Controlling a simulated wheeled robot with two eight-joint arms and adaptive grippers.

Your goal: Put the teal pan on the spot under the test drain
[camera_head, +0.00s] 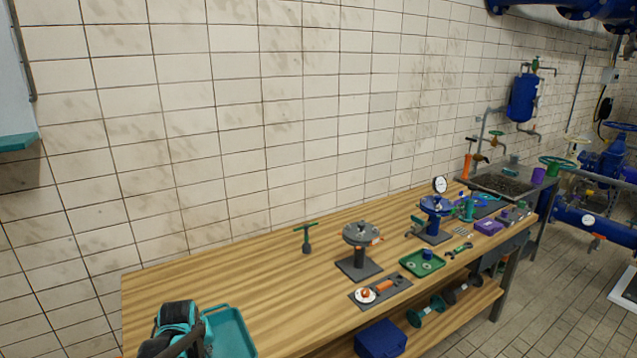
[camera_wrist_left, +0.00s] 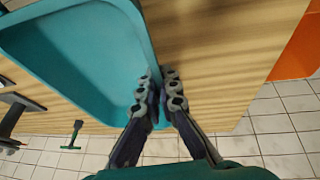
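The teal pan (camera_head: 232,334) is at the near left end of the wooden workbench, partly cut off by the lower picture edge. It fills the upper left of the left wrist view (camera_wrist_left: 75,60). My left gripper (camera_head: 180,328) is at the pan's left side in the head view. In the left wrist view its fingers (camera_wrist_left: 158,88) straddle the pan's rim, one inside and one outside, closed on the wall. I cannot tell whether the pan rests on the bench. My right gripper is not in view. I cannot clearly identify the test drain or its spot.
The workbench (camera_head: 270,290) holds a green T-handle (camera_head: 306,238), a grey flanged stand (camera_head: 360,250), a green tray (camera_head: 422,263) and a blue gauge stand (camera_head: 434,218). A sink (camera_head: 500,184) stands beyond. Blue pipework (camera_head: 600,222) is at the far right. Tiled floor is open in front.

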